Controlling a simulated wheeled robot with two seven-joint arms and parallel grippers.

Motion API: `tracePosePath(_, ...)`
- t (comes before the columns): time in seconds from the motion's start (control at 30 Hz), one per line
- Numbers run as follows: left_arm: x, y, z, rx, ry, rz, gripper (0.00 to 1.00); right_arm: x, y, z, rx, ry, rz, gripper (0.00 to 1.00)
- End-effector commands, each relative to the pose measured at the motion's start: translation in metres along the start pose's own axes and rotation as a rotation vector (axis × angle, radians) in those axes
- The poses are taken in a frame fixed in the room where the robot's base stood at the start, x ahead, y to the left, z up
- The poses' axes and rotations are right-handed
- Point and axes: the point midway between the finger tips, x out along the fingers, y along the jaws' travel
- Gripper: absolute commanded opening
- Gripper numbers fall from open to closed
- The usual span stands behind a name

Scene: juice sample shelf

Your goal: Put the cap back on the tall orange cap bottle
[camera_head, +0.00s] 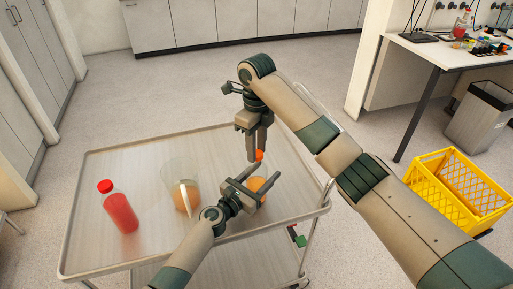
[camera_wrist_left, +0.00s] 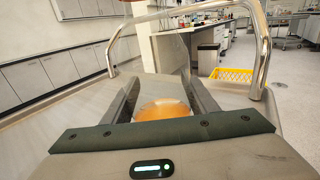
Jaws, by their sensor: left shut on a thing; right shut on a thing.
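The orange bottle (camera_head: 257,184) stands near the right side of the grey cart, holding orange liquid. Its neck is hard to make out. My left gripper (camera_head: 253,186) is shut around it from the side, and in the left wrist view the bottle (camera_wrist_left: 163,110) sits between the two fingers. The small orange cap (camera_head: 259,156) is between the fingertips of my right gripper (camera_head: 258,153), which points down and is shut on it. The cap is just above the bottle in the picture; I cannot tell if they touch.
On the cart (camera_head: 150,148), a red-capped bottle of red juice (camera_head: 121,212) stands at left and a clear beaker of orange liquid (camera_head: 182,190) stands mid-cart, beside my left arm. The back of the cart is clear. A yellow crate (camera_head: 457,187) is on the floor at right.

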Motion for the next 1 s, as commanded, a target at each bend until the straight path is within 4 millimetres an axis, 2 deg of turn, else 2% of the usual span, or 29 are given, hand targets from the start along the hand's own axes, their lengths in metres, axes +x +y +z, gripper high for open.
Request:
tracePosePath(0.07,-0.001,-0.001,-0.002,0.0,0.003,-0.001,0.0,-0.001,0.0,0.001,-0.001,-0.003,-0.002,0.1)
tracePosePath(0.1,-0.001,-0.001,-0.002,0.0,0.003,-0.001,0.0,-0.001,0.0,0.001,-0.001,-0.003,-0.002,0.4)
tracePosePath(0.13,-0.001,-0.001,-0.002,0.0,0.003,-0.001,0.0,-0.001,0.0,0.001,-0.001,-0.003,-0.002,0.47)
tracePosePath(0.17,-0.001,-0.001,-0.002,0.0,0.003,-0.001,0.0,-0.001,0.0,0.001,-0.001,-0.002,-0.002,0.49)
tracePosePath(0.47,-0.001,-0.001,-0.002,-0.001,0.003,-0.001,0.0,-0.001,0.0,0.0,-0.005,-0.001,-0.001,0.48)
tracePosePath(0.67,-0.001,-0.001,-0.002,-0.001,0.002,-0.001,0.0,-0.003,0.0,0.002,-0.071,-0.007,-0.004,0.48)
tracePosePath(0.87,-0.001,-0.001,-0.002,-0.001,0.002,-0.001,0.0,-0.011,0.002,0.008,-0.267,-0.022,-0.012,0.48)
tracePosePath(1.0,0.0,-0.001,-0.002,-0.001,0.002,-0.001,0.0,-0.02,0.003,0.015,-0.477,-0.037,-0.024,0.48)
